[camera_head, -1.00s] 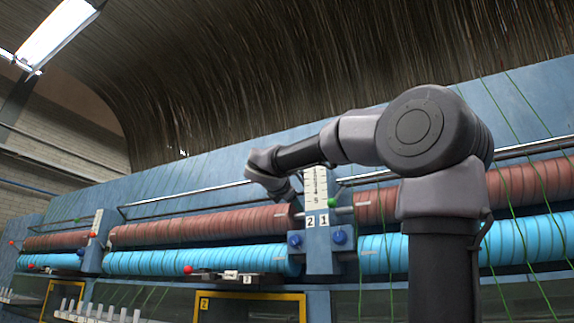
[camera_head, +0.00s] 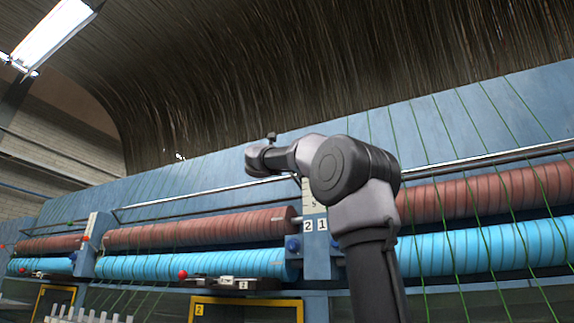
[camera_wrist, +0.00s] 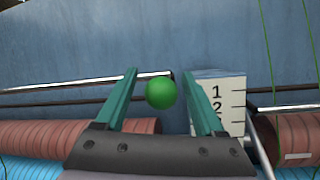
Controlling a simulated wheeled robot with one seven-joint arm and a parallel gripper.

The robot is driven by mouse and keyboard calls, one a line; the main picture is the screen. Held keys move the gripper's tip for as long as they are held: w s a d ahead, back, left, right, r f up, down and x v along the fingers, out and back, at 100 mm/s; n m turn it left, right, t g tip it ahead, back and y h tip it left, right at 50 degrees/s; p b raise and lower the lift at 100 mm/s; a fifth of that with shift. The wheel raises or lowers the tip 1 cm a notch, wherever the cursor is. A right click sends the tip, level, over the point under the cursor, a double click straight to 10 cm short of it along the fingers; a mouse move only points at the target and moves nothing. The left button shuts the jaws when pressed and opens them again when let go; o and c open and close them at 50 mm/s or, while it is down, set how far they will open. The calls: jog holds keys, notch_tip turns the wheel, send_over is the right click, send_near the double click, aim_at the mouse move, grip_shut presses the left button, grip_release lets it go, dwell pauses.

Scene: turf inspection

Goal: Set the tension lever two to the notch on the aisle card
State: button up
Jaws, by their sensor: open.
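In the wrist view my gripper (camera_wrist: 160,76) is open, its two teal fingers spread. A green ball knob (camera_wrist: 161,93) shows between the fingers, not clamped; I cannot tell its depth or which lever it belongs to. To its right is a white scale plate (camera_wrist: 218,95) with black numbers 1 and 2 at the top; lower numbers are partly hidden by the right finger. In the head view the scale plate (camera_head: 311,201) stands on a blue post (camera_head: 316,262) with labels 2 and 1. My arm hides its right part. I cannot make out an aisle card.
Brown rollers (camera_head: 200,229) and cyan rollers (camera_head: 190,265) run along both sides of the post. A metal rail (camera_head: 220,191) passes above them. A red ball knob (camera_head: 183,274) and yellow frame (camera_head: 250,301) are lower left. Green yarns cross at right.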

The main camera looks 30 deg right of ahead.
jog(key=shift+w+d+r, duration=0.25)
jog(key=shift+w+d, duration=0.15)
jog(key=shift+d, duration=0.1)
grip_shut()
dwell(1.2)
